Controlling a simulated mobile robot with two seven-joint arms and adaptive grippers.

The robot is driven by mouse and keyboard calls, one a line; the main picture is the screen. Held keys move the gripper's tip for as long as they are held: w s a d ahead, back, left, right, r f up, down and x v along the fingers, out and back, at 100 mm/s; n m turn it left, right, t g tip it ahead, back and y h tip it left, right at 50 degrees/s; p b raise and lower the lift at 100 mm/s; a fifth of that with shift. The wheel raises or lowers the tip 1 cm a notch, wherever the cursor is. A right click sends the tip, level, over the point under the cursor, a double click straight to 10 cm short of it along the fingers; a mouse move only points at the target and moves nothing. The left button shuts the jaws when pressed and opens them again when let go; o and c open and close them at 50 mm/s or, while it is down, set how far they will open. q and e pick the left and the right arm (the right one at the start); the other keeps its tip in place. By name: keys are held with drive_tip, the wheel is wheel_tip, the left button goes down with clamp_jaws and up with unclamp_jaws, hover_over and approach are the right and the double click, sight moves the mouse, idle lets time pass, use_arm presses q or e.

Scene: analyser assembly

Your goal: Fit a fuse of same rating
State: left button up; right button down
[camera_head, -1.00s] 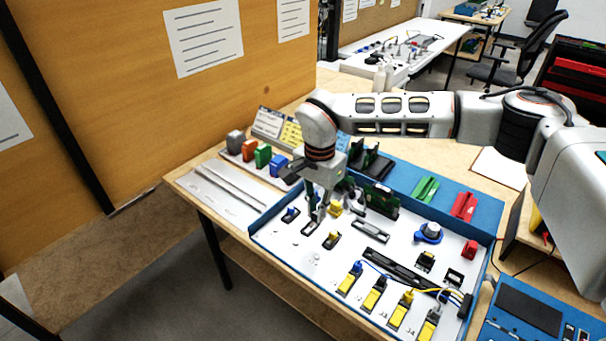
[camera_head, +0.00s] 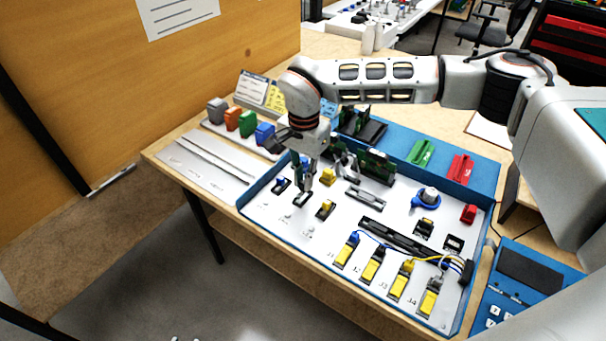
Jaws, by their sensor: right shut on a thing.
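The blue-edged panel (camera_head: 254,209) lies on the wooden bench. Near its left end is a row of small black holders: one with a blue piece (camera_head: 281,184), a middle holder (camera_head: 303,200) with no coloured piece visible, and one with a yellow piece (camera_head: 325,209). My right gripper (camera_head: 306,187) points down just over the middle holder. It is shut on a small part, probably a fuse, mostly hidden between the fingers. I cannot tell whether the part touches the holder. My left gripper is out of view.
A yellow block (camera_head: 328,176) and green circuit boards (camera_head: 376,165) stand close behind the gripper. Yellow connectors (camera_head: 372,266) with wires fill the front right. Grey, orange, green and blue blocks (camera_head: 248,122) stand at the back left.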

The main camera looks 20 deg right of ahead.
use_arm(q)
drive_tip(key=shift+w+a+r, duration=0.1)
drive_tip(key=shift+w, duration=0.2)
use_arm(e)
drive_tip(key=shift+f, duration=0.2)
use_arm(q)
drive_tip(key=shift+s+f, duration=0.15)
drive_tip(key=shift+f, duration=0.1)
use_arm(e)
drive_tip(key=shift+f, duration=0.7)
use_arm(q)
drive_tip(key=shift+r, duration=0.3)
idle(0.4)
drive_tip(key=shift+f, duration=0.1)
use_arm(e)
drive_tip(key=shift+f, duration=0.4)
idle(0.6)
drive_tip(key=c, duration=2)
unclamp_jaws()
